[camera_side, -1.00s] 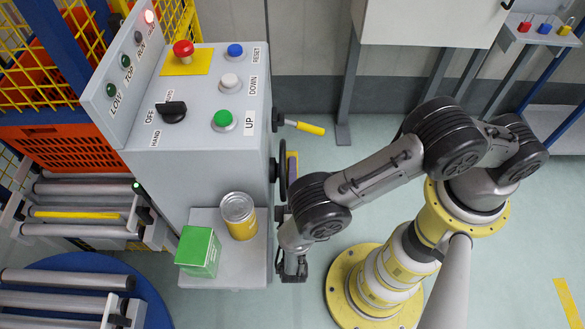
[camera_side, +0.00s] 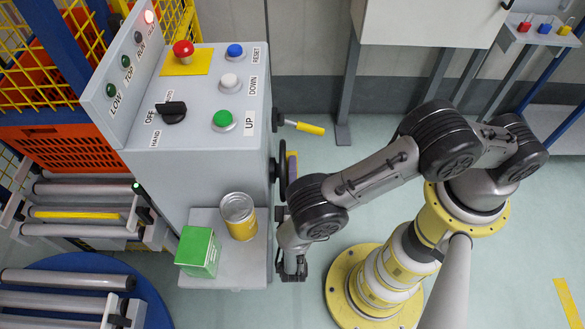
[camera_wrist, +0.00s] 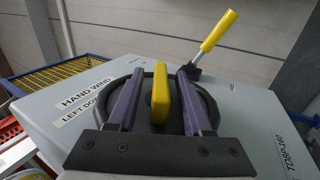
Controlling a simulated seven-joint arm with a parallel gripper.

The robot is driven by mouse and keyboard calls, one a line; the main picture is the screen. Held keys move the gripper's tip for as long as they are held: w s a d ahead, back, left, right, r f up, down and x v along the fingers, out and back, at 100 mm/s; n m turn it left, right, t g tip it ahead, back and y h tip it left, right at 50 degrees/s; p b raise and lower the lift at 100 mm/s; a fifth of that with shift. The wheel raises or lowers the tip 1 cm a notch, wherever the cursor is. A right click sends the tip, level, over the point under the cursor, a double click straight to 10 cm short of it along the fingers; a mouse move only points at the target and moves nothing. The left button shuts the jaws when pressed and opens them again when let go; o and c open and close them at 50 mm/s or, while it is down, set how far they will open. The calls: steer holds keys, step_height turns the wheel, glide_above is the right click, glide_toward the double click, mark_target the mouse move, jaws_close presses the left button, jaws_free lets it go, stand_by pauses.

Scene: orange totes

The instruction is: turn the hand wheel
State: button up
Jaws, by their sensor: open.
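The hand wheel (camera_wrist: 208,103) is a dark ring on the side of the grey cabinet, with a yellow grip (camera_wrist: 160,95) standing out from it. In the side view the wheel (camera_side: 283,172) shows nearly edge-on at the cabinet's right side. My gripper (camera_wrist: 160,78) is open, its two purple fingers on either side of the yellow grip. A gap shows between the grip and each finger. My gripper's dark base covers the wheel's lower part in the wrist view.
A yellow-handled lever (camera_side: 308,128) sticks out of the cabinet beyond the wheel. The cabinet (camera_side: 190,150) carries buttons and a switch on top. A green box (camera_side: 198,252) and a yellow can (camera_side: 240,217) stand on its low shelf. Open floor lies right of the cabinet.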

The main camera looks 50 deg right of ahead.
steer(key=shift+v, duration=1.35)
steer(key=shift+s+a+r, duration=0.1)
steer(key=shift+a+r, duration=0.05)
steer(key=shift+o, duration=0.5)
steer(key=shift+r, duration=3.45)
steer(key=f, duration=0.2)
steer(key=g+y, duration=0.1)
steer(key=shift+w+d+f, duration=0.4)
steer(key=shift+c, duration=0.5)
